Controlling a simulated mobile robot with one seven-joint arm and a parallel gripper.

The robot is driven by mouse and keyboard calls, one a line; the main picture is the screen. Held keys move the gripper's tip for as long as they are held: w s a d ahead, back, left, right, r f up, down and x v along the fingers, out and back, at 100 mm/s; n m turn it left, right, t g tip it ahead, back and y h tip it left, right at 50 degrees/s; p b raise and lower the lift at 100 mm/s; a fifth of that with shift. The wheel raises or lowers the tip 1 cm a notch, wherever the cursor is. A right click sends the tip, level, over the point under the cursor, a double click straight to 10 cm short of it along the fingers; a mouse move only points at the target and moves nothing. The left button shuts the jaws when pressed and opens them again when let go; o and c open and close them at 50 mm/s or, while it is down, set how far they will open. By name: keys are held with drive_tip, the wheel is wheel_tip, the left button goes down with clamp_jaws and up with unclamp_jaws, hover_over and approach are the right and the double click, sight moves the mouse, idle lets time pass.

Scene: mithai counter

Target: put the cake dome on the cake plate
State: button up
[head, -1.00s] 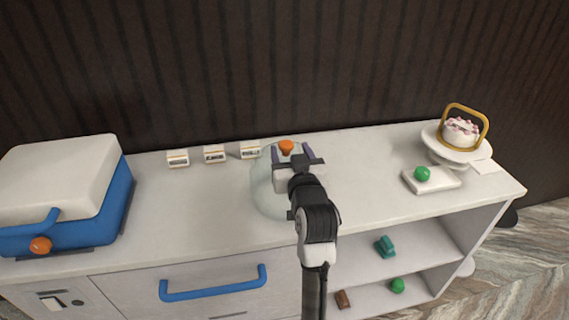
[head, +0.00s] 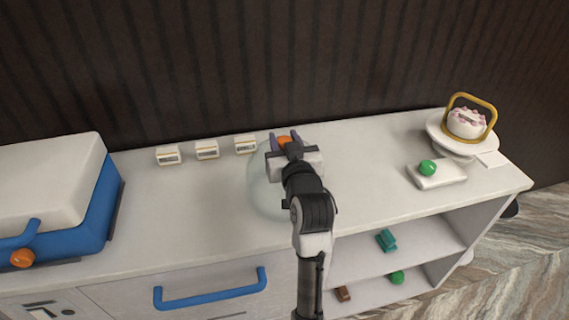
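The cake dome (head: 262,193) is a clear, pale bell with an orange knob (head: 285,141) on top. It stands on the white counter, partly hidden behind my arm. The cake plate (head: 438,133) is a white raised stand at the counter's right end. It carries a white cake with pink topping (head: 466,122). A gold arch (head: 484,101) rises around the cake.
A white board with a green ball (head: 428,167) lies in front of the plate, and a white card (head: 492,159) beside it. Several small label blocks (head: 207,150) stand left of the dome. A blue-and-white box (head: 50,190) fills the left end. Counter between dome and board is clear.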

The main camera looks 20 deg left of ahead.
clamp_jaws()
drive_tip(key=shift+r, duration=0.1)
